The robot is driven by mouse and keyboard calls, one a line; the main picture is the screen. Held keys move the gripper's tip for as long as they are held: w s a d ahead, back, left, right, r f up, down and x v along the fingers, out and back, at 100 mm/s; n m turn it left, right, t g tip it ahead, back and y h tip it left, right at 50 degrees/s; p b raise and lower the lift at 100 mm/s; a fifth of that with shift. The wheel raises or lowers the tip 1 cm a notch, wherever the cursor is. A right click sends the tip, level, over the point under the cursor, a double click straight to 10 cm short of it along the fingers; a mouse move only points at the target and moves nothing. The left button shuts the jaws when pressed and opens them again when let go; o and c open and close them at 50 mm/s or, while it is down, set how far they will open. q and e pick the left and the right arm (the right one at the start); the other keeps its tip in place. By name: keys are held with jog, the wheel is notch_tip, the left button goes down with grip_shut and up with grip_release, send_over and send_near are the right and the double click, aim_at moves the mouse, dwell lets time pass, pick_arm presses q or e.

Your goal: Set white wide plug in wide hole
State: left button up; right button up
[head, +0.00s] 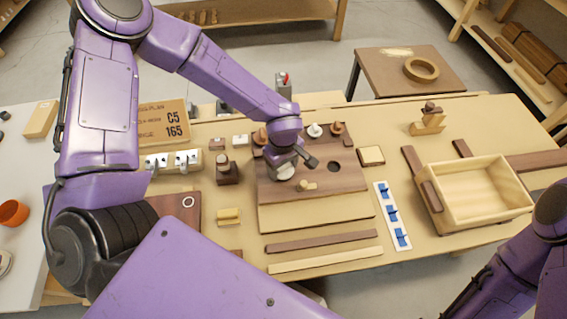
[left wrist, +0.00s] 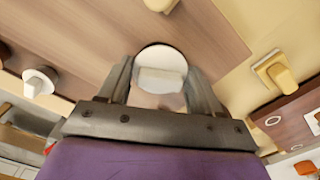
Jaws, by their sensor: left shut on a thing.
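My left gripper (head: 288,168) is over the dark brown board (head: 340,187), shut on the white wide plug (head: 283,173). In the left wrist view the plug's round white top (left wrist: 161,62) sits between the two fingers (left wrist: 160,88). I cannot tell whether the plug touches the board or hangs just above it. A dark round hole (head: 333,166) shows in the board to the right of the gripper. Whatever lies under the plug is hidden. My right arm shows at the lower right, its gripper out of view.
A pale knobbed plug (head: 307,186) is on the board, right of the gripper. Another white plug (head: 315,130) and a brown plug (head: 336,128) stand behind. A yellow block (head: 228,215) is at front left; an open wooden box (head: 480,190) is at right.

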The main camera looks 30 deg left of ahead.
pick_arm(q)
jog(key=shift+f, duration=0.45)
jog(key=o, duration=1)
notch_tip(320, 180, up, 8)
jog(key=p, duration=0.8)
jog(key=shift+f, duration=0.25)
